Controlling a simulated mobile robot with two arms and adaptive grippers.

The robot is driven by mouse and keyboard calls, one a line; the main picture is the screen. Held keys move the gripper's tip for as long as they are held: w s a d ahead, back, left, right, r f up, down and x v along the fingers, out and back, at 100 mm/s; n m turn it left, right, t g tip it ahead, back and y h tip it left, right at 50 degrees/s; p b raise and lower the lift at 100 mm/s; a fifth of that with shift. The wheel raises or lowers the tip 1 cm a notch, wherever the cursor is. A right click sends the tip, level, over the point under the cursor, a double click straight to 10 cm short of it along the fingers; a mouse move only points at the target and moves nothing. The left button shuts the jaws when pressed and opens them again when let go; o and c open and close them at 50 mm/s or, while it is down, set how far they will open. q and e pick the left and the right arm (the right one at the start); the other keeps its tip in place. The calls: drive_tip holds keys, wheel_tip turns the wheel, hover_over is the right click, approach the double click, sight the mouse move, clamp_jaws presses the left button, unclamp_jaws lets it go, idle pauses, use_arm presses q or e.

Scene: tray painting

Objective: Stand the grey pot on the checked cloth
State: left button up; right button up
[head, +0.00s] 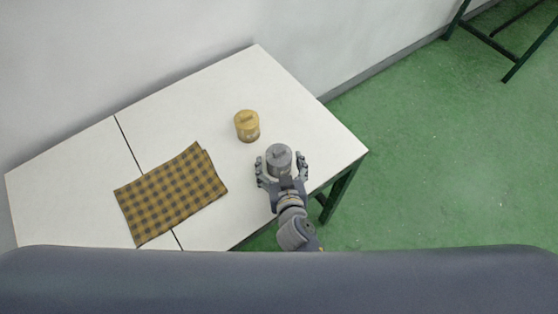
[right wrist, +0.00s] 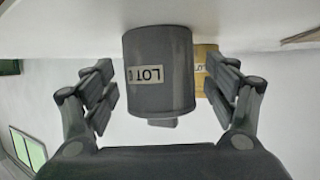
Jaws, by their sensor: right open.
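The grey pot (head: 279,158) stands upright on the white table near its right front edge. My right gripper (head: 281,164) is open, with one finger on each side of the pot. In the right wrist view the grey pot (right wrist: 158,72) appears upside down between the open fingers of the gripper (right wrist: 160,95), with visible gaps on both sides. It bears a pale label with lettering. The checked cloth (head: 171,194), yellow-brown and dark, lies flat on the left part of the table, with nothing on it. My left gripper is not in view.
A yellow pot (head: 247,126) stands behind and left of the grey pot; part of it shows in the right wrist view (right wrist: 207,66). The white table (head: 85,165) has a dark seam by the cloth. The tabletop between the cloth and the pots is clear.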

drive_tip(key=shift+x, duration=0.95)
clamp_jaws()
drive_tip(key=shift+r, duration=0.15)
